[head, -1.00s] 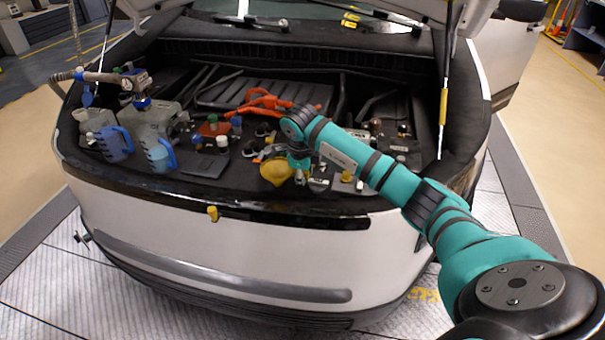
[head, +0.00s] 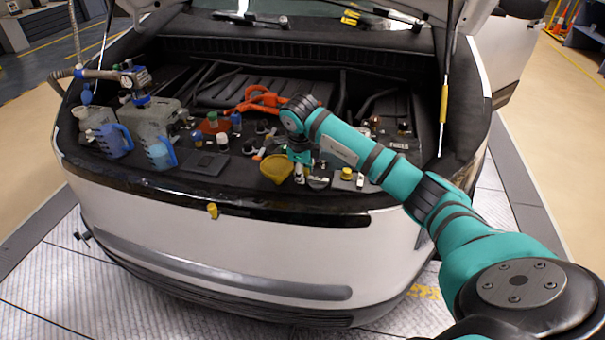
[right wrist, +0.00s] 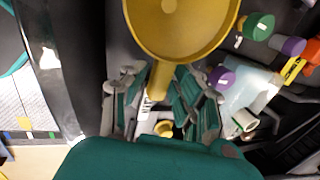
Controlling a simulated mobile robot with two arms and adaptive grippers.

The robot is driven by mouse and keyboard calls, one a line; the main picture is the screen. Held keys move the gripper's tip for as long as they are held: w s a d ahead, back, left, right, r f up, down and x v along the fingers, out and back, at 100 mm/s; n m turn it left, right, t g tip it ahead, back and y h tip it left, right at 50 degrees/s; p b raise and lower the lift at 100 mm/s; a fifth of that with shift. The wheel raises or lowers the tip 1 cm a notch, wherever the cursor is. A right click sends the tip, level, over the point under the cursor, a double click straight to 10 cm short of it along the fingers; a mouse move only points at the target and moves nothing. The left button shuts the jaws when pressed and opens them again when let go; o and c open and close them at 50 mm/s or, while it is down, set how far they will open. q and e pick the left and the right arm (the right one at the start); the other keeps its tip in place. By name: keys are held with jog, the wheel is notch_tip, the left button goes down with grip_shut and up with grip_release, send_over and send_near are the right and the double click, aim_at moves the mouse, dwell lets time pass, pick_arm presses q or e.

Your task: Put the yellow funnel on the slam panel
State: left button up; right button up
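The yellow funnel (head: 276,170) is at the front edge of the open engine bay, near its middle. In the right wrist view, its wide bowl (right wrist: 180,22) faces the camera and its stem runs down between the fingers. My right gripper (right wrist: 158,85) is shut on the funnel's stem; it also shows in the head view (head: 300,165), just right of the bowl. The slam panel (head: 300,212) is the glossy black strip along the front of the bay. I cannot tell whether the funnel touches anything below it. My left gripper is not in view.
Two blue-handled jugs (head: 115,142) (head: 160,153) stand at the left of the bay. A dark flat plate (head: 204,163) lies right of them. A yellow piece (head: 212,211) sits on the front strip. Caps and bottles crowd the area around my right gripper.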

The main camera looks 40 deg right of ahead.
jog(key=v, duration=1)
jog(key=shift+r+b, duration=0.35)
jog(key=shift+b, duration=0.1)
jog(key=shift+a, duration=0.1)
dwell(0.4)
